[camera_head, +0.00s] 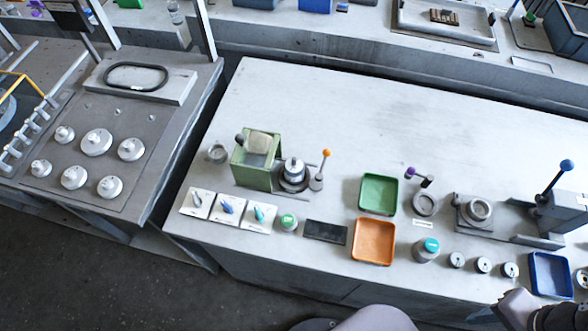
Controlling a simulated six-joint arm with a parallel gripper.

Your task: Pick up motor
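No label marks out the motor, so I cannot tell for sure which part it is. A silver cylindrical part with a dark base (293,171) sits upright in a round seat beside a green block-shaped fixture (250,165), and it could be the motor. A dark grey cylinder with a teal top (427,250) stands right of the orange tray. Several small dark cylinders with pale tops (483,265) stand in a row further right. Rounded parts of my arm show at the bottom edge, but my gripper's fingers are not in view.
A green tray (379,178), an orange tray (357,241) and a blue tray (534,272) stand on the grey bench. A lever fixture (560,205) with a blue knob is at right. An orange-knobbed lever (322,172) stands close to the silver part. The bench's back is clear.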

